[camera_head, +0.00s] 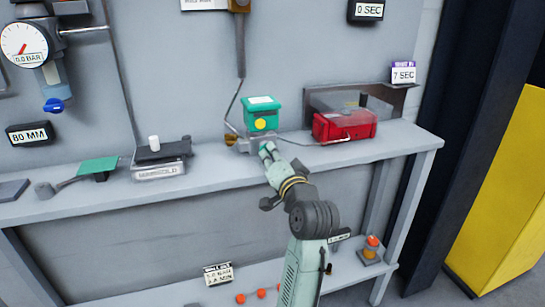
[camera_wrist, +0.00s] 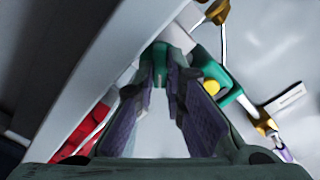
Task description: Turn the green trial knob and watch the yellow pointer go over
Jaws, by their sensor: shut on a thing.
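The green box-shaped unit (camera_head: 262,114) stands on the shelf, upright on a grey base (camera_head: 252,143). A yellow round part (camera_head: 260,124) sits on its front face; I cannot make out a pointer direction on it. In the wrist view the yellow part (camera_wrist: 211,88) shows to the right of my fingers. My gripper (camera_head: 266,149) reaches the front of the grey base, below the green unit. In the wrist view its fingers close on a small green piece, the green knob (camera_wrist: 160,76), at their tips. The fingers hide most of the knob, so its turn angle cannot be told.
A red box (camera_head: 345,125) sits right of the green unit, with a thin pipe between them. A grey manifold block (camera_head: 160,160) stands to the left. The shelf's front edge (camera_head: 200,190) runs below my wrist. Orange pieces (camera_head: 262,293) lie on the lower shelf.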

